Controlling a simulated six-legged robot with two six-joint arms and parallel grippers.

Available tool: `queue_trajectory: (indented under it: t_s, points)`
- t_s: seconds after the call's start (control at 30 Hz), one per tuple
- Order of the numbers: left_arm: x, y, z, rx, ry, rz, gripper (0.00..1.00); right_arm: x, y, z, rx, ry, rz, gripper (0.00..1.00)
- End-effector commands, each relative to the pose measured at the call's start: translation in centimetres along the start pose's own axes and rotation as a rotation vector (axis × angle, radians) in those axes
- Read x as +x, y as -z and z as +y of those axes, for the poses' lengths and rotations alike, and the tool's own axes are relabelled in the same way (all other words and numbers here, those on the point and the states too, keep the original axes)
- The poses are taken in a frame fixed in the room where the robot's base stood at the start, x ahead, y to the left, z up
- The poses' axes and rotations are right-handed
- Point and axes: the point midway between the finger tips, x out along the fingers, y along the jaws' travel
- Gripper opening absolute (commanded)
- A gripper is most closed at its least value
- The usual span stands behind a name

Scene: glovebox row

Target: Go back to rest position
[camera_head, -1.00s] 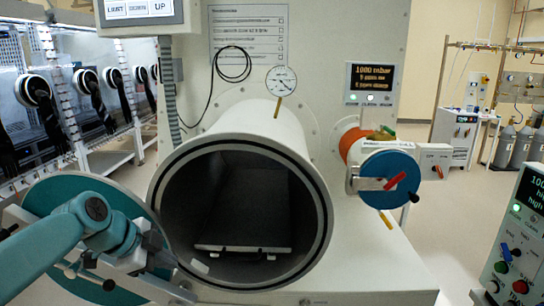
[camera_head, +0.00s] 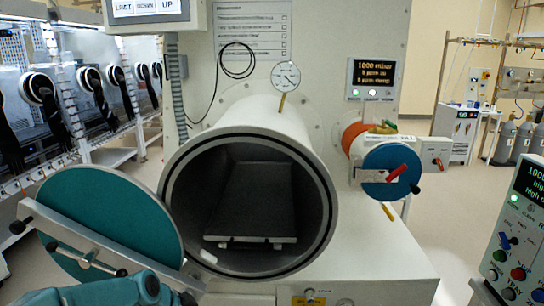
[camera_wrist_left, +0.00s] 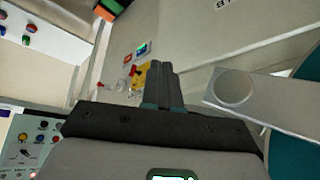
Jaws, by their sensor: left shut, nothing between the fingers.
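My left gripper (camera_wrist_left: 163,82) shows in the left wrist view with its two dark fingers together and nothing between them. In the head view my left arm is low at the bottom left edge, in front of the lower part of the round teal door (camera_head: 105,215). The fingers cannot be made out clearly there. The door stands swung open to the left of the large antechamber (camera_head: 325,190). A dark tray (camera_head: 250,239) lies inside the antechamber. My right gripper is not in view.
A smaller port with a blue cap (camera_head: 392,158) and red handle sits right of the antechamber. A control panel (camera_head: 515,240) stands at the right edge. A metal bar (camera_head: 75,240) crosses the door's face. Open floor (camera_head: 450,215) shows at right.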

Motion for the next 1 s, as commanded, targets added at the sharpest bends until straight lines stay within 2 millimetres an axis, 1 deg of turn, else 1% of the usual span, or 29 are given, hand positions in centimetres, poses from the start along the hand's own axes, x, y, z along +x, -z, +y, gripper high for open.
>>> queue_trajectory:
  t_s: [0.03,0.07,0.1,0.17,0.2,0.23,0.27,0.3,0.37,0.4,0.5,0.6,0.67,1.0]
  points:
    - [2.5,-1.9,1.7,-0.080,-0.024,-0.028,0.00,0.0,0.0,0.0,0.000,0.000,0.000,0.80]
    - [3.9,-3.1,2.8,-0.136,-0.034,-0.043,0.00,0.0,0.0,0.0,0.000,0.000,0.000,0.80]
    - [5.8,-4.7,4.5,-0.220,-0.046,-0.065,0.00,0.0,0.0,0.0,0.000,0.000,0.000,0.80]
    - [8.5,-7.6,7.7,-0.362,-0.063,-0.102,0.00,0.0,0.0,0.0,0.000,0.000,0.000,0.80]
    - [10.1,-9.5,10.0,-0.461,-0.074,-0.129,0.00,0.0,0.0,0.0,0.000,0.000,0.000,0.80]
    - [11.0,-10.9,11.8,-0.533,-0.080,-0.147,0.00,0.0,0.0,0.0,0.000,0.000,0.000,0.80]
    - [11.8,-12.3,13.7,-0.604,-0.086,-0.166,0.00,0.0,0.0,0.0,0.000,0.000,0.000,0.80]
    - [12.5,-14.0,16.1,-0.696,-0.091,-0.190,0.00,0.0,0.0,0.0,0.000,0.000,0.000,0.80]
    - [13.2,-16.1,19.4,-0.823,-0.097,-0.223,0.00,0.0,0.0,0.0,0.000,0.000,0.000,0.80]
    - [13.3,-17.3,21.4,-0.897,-0.100,-0.242,0.00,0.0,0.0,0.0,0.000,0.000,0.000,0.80]
    - [13.1,-19.4,25.2,-1.043,-0.103,-0.280,0.00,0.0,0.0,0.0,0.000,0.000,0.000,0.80]
    - [12.8,-20.5,27.2,-1.127,-0.103,-0.299,0.00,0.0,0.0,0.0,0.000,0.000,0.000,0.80]
    - [12.7,-20.7,27.6,-1.150,-0.101,-0.302,0.00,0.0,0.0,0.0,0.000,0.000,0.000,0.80]
    - [12.7,-20.7,27.7,-1.157,-0.099,-0.302,0.00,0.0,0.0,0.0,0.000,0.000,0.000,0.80]
